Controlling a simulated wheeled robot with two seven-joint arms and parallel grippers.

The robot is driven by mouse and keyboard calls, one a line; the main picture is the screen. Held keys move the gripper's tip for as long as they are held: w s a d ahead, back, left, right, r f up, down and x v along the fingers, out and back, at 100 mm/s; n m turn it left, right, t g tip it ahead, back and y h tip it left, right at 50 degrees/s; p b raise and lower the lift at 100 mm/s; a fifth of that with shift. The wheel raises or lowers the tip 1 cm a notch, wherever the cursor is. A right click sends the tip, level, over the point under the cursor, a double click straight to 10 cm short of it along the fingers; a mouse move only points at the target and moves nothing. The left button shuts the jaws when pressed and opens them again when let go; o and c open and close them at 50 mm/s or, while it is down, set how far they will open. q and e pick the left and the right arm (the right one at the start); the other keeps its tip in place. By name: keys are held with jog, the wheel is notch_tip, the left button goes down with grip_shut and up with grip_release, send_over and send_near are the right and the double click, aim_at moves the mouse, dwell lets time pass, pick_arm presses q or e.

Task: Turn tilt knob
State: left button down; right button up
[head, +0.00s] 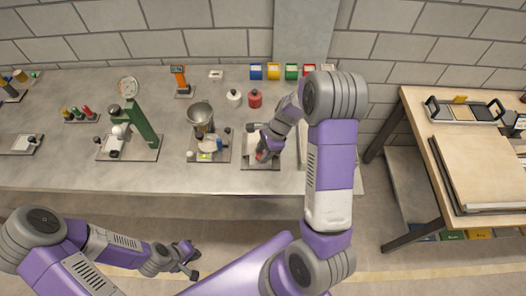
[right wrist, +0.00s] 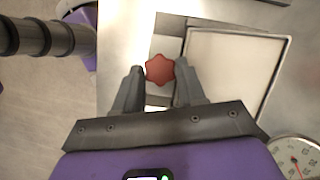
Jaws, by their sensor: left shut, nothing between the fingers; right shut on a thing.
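A red lobed knob (right wrist: 159,70) sits between the fingertips of my right gripper (right wrist: 158,76) in the right wrist view. The fingers touch or nearly touch its two sides, and the gripper is shut on it. My left gripper (head: 191,264) is shut and empty, in front of the bench.
A round dial gauge (right wrist: 295,158) shows at the lower right of the right wrist view. In the head view a funnel stand (head: 200,115) and a green-column device (head: 141,125) stand to the left. Colored bins (head: 290,71) line the back. A wooden table (head: 470,165) is at right.

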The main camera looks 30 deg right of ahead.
jog(key=o, duration=1)
jog(key=shift+o, duration=0.2)
jog(key=shift+r, duration=0.1)
jog(key=v, duration=0.7)
jog(key=shift+r+p, duration=0.15)
jog(key=shift+p, duration=0.25)
jog(key=shift+d, duration=0.1)
